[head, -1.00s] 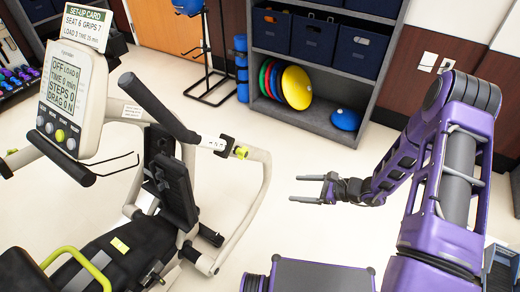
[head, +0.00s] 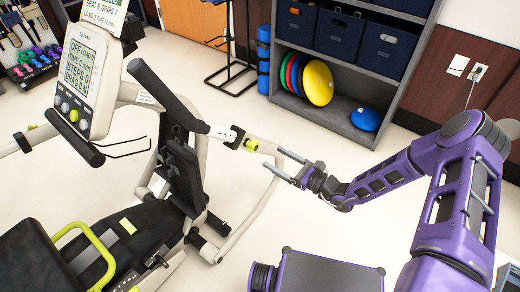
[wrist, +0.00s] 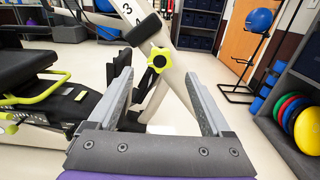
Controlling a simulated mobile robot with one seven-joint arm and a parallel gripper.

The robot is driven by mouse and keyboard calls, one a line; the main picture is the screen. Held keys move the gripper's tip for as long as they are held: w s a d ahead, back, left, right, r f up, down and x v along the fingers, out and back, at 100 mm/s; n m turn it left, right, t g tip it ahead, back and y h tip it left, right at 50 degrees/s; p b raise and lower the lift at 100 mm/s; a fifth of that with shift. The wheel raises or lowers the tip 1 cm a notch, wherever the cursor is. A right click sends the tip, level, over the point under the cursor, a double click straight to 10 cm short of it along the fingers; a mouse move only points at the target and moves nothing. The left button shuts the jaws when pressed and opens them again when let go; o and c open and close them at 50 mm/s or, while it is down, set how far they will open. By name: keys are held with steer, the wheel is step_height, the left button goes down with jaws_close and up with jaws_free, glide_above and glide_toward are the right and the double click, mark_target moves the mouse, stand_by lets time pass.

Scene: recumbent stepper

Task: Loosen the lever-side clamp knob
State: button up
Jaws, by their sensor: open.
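The yellow-green lobed clamp knob (head: 251,145) sits on a black collar on the stepper's pale arm tube (head: 222,132), right of the black handgrip. In the wrist view the knob (wrist: 160,57) lies between my fingertips in the picture, beyond them, with a dark centre. Numbers are marked on the tube above it. My gripper (head: 273,158) is open and empty, its fingers pointing left toward the knob, a short gap away. It also shows in the wrist view (wrist: 158,75). No contact with the knob shows.
The stepper's console (head: 86,78) and black seat (head: 45,262) are at left. A curved pale frame tube (head: 262,205) passes close by my fingers. A grey shelf (head: 340,125) with bins and coloured discs stands behind. Floor at the centre right is clear.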

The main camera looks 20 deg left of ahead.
mark_target(256, 147)
steer(key=x, duration=0.7)
jaws_close()
stand_by(0.3)
